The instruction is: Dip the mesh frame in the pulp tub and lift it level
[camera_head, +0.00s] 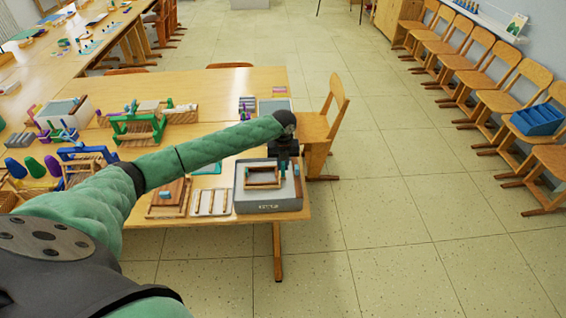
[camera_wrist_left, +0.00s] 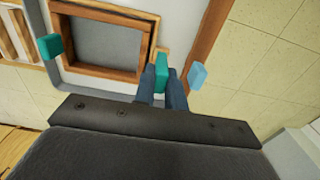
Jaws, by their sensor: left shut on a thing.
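The grey pulp tub (camera_head: 268,206) stands at the near right corner of the table. The wooden mesh frame (camera_head: 263,186) shows within the tub's outline and looks about level; I cannot tell how high it sits relative to the pulp. In the left wrist view the frame (camera_wrist_left: 95,68) has a grey mesh and a teal tab on each of two opposite sides. My left gripper (camera_head: 284,158) is over the tub's far right part. In the wrist view its fingers (camera_wrist_left: 162,84) are shut on the frame's nearer teal tab (camera_wrist_left: 162,66). My right gripper is not in view.
A white slatted rack (camera_head: 212,203) and a wooden board with a blue block (camera_head: 166,197) lie left of the tub. A green stand (camera_head: 137,130) is farther back. A chair (camera_head: 320,125) stands at the table's right edge.

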